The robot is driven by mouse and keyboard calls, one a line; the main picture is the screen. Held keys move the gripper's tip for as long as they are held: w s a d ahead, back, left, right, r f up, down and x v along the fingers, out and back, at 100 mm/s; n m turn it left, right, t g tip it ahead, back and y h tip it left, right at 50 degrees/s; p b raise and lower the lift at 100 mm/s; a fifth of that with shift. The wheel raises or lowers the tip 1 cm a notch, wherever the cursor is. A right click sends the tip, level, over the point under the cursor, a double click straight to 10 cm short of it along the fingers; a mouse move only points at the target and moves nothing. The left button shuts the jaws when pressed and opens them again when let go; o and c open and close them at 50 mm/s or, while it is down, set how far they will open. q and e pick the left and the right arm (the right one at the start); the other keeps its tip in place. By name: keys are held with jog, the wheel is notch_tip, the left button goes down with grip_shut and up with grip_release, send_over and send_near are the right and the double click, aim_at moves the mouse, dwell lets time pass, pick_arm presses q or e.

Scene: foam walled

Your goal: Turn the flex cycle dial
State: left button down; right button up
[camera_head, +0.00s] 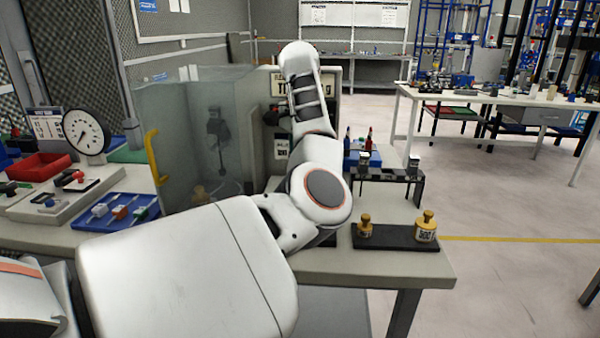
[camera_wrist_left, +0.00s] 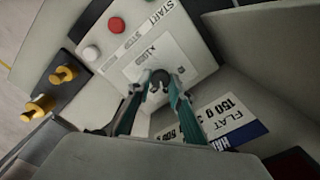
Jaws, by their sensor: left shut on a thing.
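In the left wrist view, the dial (camera_wrist_left: 160,75) is a small dark round knob on a white control panel (camera_wrist_left: 144,48). The two teal fingers of my left gripper (camera_wrist_left: 161,87) are closed around it, one on each side. The fingers cover part of the dial, so its pointer and exact angle cannot be read. In the head view my left arm reaches over the bench and hides the dial; only a dark part of the gripper (camera_head: 271,116) shows beside the arm. My right gripper is in neither view.
A FLAT label (camera_wrist_left: 232,120) lies close beside the fingers. A clear-walled enclosure (camera_head: 185,140) stands left of the arm. Brass weights (camera_head: 426,227) stand on a black tray (camera_head: 395,240) at the right.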

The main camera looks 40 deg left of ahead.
pick_arm(q)
jog(key=n, duration=0.2)
jog(key=shift+n, duration=0.4)
jog(key=n, duration=0.2)
jog(key=shift+f+n, duration=0.1)
jog(key=shift+n, duration=0.3)
jog(key=shift+a+n, duration=0.1)
jog(key=shift+n, duration=1)
jog(key=shift+n+b, duration=0.35)
jog(key=shift+n, duration=0.65)
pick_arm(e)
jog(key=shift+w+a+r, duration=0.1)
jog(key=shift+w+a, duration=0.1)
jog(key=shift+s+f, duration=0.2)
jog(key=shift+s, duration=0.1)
pick_arm(q)
jog(key=c, duration=1.8)
grip_release()
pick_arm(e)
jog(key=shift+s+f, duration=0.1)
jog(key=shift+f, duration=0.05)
